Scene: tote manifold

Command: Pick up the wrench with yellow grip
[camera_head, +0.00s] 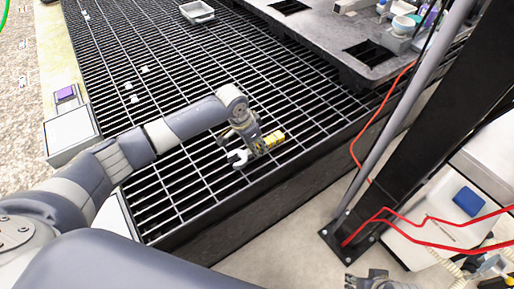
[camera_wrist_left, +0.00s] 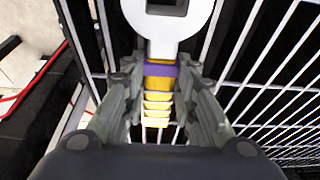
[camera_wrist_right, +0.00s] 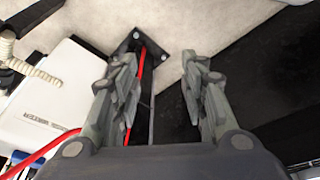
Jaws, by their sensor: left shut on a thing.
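The wrench with the yellow grip (camera_head: 272,140) is at the black grating, near its front edge, with its pale head (camera_head: 238,157) pointing left. My left gripper (camera_head: 254,152) is shut on it. I cannot tell whether the wrench touches the grating. My right gripper (camera_wrist_right: 160,80) is open and empty over the floor. It also shows at the bottom right of the head view (camera_head: 370,280).
The black grating (camera_head: 180,75) has open gaps and a tall front side. A grey tray (camera_head: 197,12) and several small white pieces (camera_head: 135,98) lie farther back. A black post (camera_head: 420,140) with red cables stands at the right. A white box (camera_head: 445,235) carries a blue block.

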